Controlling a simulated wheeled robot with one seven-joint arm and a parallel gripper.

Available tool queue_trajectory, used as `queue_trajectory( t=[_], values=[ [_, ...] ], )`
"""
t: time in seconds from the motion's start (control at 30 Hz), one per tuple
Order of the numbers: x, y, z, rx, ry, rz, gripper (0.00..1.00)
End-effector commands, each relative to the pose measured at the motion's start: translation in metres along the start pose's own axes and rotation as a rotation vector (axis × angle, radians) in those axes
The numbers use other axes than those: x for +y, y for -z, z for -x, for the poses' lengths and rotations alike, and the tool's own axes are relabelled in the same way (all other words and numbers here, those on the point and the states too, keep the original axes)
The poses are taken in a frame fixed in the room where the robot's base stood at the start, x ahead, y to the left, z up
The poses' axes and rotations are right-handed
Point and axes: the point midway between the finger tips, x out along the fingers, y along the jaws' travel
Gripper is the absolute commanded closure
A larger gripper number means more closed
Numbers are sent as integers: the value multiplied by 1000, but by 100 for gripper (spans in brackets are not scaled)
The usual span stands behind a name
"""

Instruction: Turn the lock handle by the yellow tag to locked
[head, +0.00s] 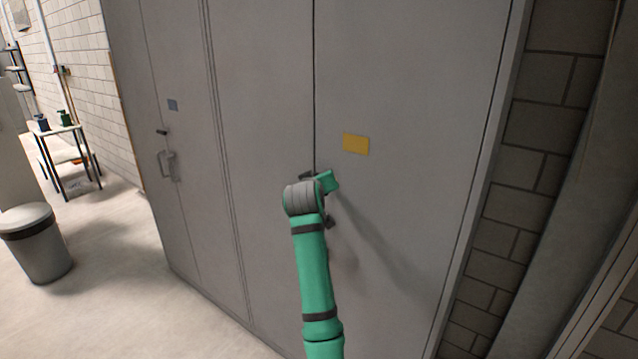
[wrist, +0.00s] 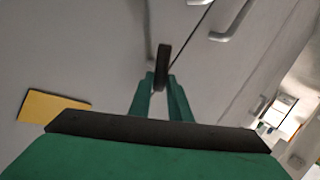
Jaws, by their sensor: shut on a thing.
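The yellow tag (head: 356,144) is on the right door of the grey cabinet, just right of the door seam. It also shows at the left of the wrist view (wrist: 52,107). The lock handle (wrist: 163,62) is a short dark bar near the seam, seen in the wrist view at a slant to the seam line. My gripper (wrist: 162,80) is shut on it, with one green finger on each side. In the head view my wrist and arm cover most of the lock handle, so its exact angle is hard to tell there.
A silver pull handle (wrist: 232,22) is close by in the wrist view. A bin (head: 38,245) and small table stand far left.

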Motion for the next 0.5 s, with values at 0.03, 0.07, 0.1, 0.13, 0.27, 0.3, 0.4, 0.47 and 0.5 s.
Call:
queue_trajectory(
  t=[0.03,0.07,0.1,0.13,0.27,0.3,0.4,0.47,0.5],
  values=[
    [0,3,0,-24,-1,39,100],
    [0,4,0,-40,-1,63,100],
    [-1,3,-1,-62,0,94,100],
    [-2,4,-1,-77,0,118,100],
    [-4,6,-3,-146,-1,221,100],
    [-5,5,-3,-168,0,253,100],
    [-6,6,-5,-221,-1,331,100],
    [-7,7,-5,-253,-1,379,100],
    [-8,6,-6,-274,-1,411,100]
  ],
)
